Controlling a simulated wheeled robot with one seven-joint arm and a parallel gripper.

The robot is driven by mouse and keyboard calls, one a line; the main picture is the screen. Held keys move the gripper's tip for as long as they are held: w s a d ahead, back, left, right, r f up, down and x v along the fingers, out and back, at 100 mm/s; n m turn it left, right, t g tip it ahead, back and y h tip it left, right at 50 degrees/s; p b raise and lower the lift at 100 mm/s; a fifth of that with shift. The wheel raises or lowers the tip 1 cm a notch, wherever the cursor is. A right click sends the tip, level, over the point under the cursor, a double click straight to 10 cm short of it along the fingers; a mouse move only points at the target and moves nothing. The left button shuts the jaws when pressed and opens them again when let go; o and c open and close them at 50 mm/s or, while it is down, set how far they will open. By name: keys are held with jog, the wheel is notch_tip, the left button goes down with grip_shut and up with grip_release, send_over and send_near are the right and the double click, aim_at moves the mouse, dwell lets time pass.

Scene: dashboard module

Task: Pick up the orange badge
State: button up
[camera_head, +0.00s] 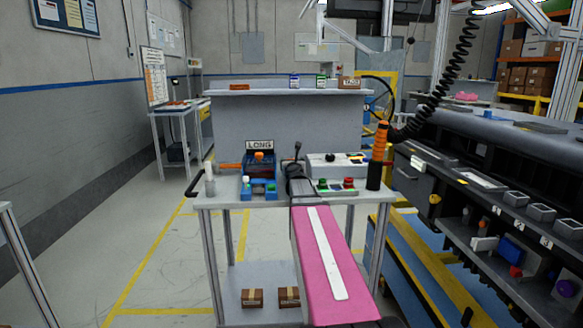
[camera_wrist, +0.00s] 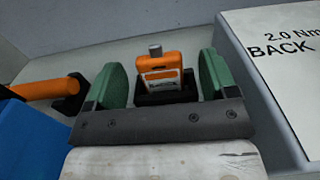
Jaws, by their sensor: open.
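The orange badge (camera_wrist: 162,68) stands upright in a black holder (camera_wrist: 180,97) in the wrist view. It has a pale label on its face and a grey tab on top. My gripper (camera_wrist: 161,80) is open, with one green finger to the left of the badge and one to the right. Gaps show between the badge and both fingers. In the head view my dark gripper (camera_head: 298,178) is over the workbench (camera_head: 225,199), between the blue fixture and the white control box. I cannot make out the badge in the head view.
In the wrist view an orange handle (camera_wrist: 42,90) and a blue block (camera_wrist: 25,140) lie left; a white "BACK" panel (camera_wrist: 285,60) is close right. In the head view the blue fixture (camera_head: 246,187) and white control box (camera_head: 336,170) flank my gripper, with an orange-and-black tool (camera_head: 379,150) farther right.

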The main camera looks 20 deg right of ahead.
jog(key=shift+x, duration=1.3)
jog(key=c, duration=1)
